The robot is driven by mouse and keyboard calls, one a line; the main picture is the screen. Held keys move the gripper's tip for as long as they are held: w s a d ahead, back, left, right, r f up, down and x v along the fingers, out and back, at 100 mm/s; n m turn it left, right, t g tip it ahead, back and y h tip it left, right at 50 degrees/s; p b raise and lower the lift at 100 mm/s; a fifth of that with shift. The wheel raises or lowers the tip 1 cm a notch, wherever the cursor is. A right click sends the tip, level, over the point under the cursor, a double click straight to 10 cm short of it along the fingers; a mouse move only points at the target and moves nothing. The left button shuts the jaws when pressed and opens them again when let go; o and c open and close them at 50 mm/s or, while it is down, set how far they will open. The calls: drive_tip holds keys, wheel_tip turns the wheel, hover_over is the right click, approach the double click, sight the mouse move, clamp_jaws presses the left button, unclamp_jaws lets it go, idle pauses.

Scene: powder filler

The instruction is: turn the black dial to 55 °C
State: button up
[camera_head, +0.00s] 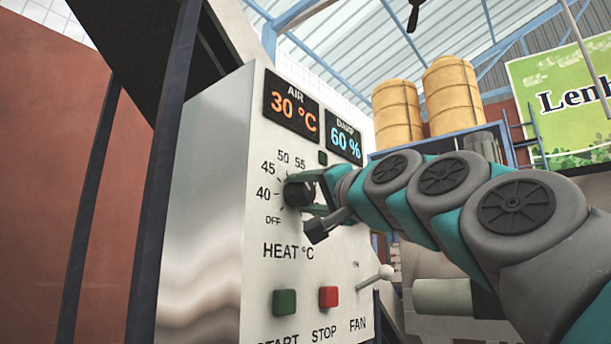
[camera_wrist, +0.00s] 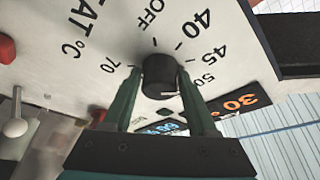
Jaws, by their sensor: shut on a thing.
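The black dial (camera_head: 298,193) sticks out of the white control panel, above the words HEAT °C. Its printed scale shows OFF, 40, 45, 50 and 55 in the head view; the right part is hidden behind my gripper. In the wrist view the dial (camera_wrist: 159,76) sits between my two dark green fingers, with OFF, 40, 45, 50 and 70 visible around it. My gripper (camera_head: 304,192) is shut on the dial, one finger on each side. I cannot clearly tell which number the dial points to. The AIR display (camera_head: 292,107) reads 30 °C.
The DAMP display (camera_head: 345,143) reads 60 %. Below the dial are a green START button (camera_head: 285,302), a red STOP button (camera_head: 328,297) and a FAN lever (camera_head: 376,279). Yellow barrels (camera_head: 425,98) stand behind on the right. A dark post runs beside the panel's left.

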drive_tip(key=shift+d+m+h, duration=0.1)
drive_tip(key=shift+m+h, duration=0.5)
drive_tip(key=shift+m, duration=0.4)
drive_tip(key=m+g+h, duration=0.1)
drive_tip(key=m, duration=0.3)
drive_tip(key=shift+r, duration=0.2)
drive_tip(key=shift+a+r+m+g+h, duration=0.2)
drive_tip(key=shift+m+g+h, duration=0.1)
drive_tip(key=shift+m, duration=0.6)
drive_tip(key=shift+s, duration=0.1)
drive_tip(key=shift+f+m, duration=0.1)
drive_tip(key=shift+m, duration=0.3)
drive_tip(key=o, duration=1.4)
drive_tip(key=shift+c, duration=0.2)
